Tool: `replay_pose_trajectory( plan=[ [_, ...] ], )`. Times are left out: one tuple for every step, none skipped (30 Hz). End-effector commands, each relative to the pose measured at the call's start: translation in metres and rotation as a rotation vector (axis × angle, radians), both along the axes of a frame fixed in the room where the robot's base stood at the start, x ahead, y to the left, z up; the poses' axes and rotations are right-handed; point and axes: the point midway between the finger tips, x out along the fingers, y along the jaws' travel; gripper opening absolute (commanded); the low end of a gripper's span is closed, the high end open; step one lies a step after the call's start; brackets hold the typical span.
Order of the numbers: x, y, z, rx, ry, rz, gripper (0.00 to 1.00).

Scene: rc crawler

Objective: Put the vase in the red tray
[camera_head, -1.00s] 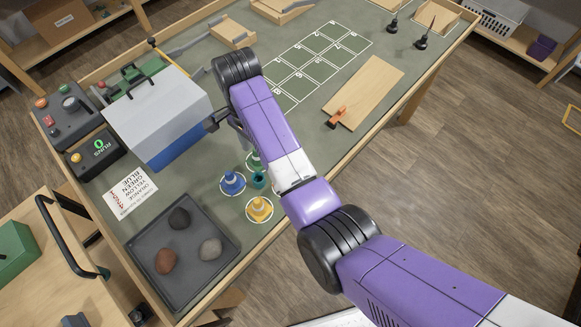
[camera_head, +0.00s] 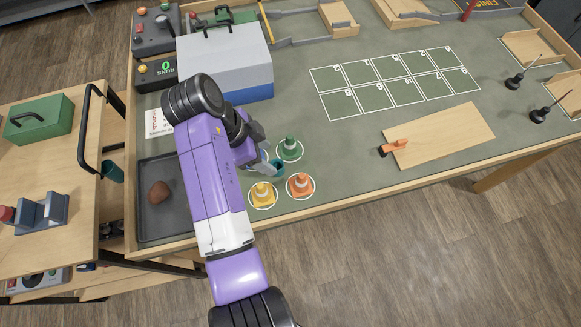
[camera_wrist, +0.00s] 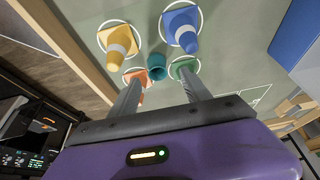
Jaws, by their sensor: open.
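The vase appears to be the small teal cup-like piece (camera_head: 277,168) standing among the traffic cones on the green-grey table. It shows from above in the wrist view (camera_wrist: 157,66), with a dark opening. My gripper (camera_wrist: 160,88) is open and empty, and the vase appears ahead of and between its two fingers in that view. In the head view my gripper (camera_head: 262,150) is close beside the vase and partly hidden by my arm; contact cannot be told. I see no red tray in these frames.
Cones stand close around the vase: green (camera_head: 290,148), orange (camera_head: 300,185), yellow (camera_head: 262,194) and blue (camera_wrist: 180,28). A dark grey tray (camera_head: 150,228) with a rock is partly behind my arm. A grey-and-blue box (camera_head: 240,60) stands behind. A wooden board (camera_head: 440,135) lies to the right.

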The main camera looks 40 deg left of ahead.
Motion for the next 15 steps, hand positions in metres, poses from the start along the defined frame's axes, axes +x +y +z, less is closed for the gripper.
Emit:
replay_pose_trajectory(
  plan=[
    [0.002, -0.003, -0.006, -0.003, 0.002, -0.002, 0.56],
    [0.002, -0.004, -0.009, -0.004, 0.003, -0.002, 0.56],
    [0.004, -0.005, -0.012, -0.002, 0.003, -0.002, 0.56],
    [0.004, -0.005, -0.015, -0.001, 0.003, -0.001, 0.56],
    [0.005, -0.006, -0.017, -0.002, 0.004, -0.002, 0.56],
    [0.006, -0.007, -0.02, -0.002, 0.004, -0.002, 0.56],
    [0.006, -0.008, -0.023, -0.002, 0.004, -0.002, 0.56],
    [0.007, -0.01, -0.027, -0.002, 0.004, -0.001, 0.56],
    [0.007, -0.012, -0.032, -0.003, 0.005, -0.001, 0.56],
    [0.009, -0.014, -0.036, -0.003, 0.005, -0.001, 0.56],
    [0.009, -0.016, -0.041, -0.003, 0.005, -0.002, 0.56],
    [0.011, -0.017, -0.046, -0.003, 0.005, -0.002, 0.56],
    [0.012, -0.018, -0.05, -0.002, 0.005, -0.002, 0.56],
    [0.013, -0.018, -0.054, -0.002, 0.004, -0.002, 0.56],
    [0.015, -0.019, -0.058, -0.002, 0.004, -0.002, 0.56]
  ],
)
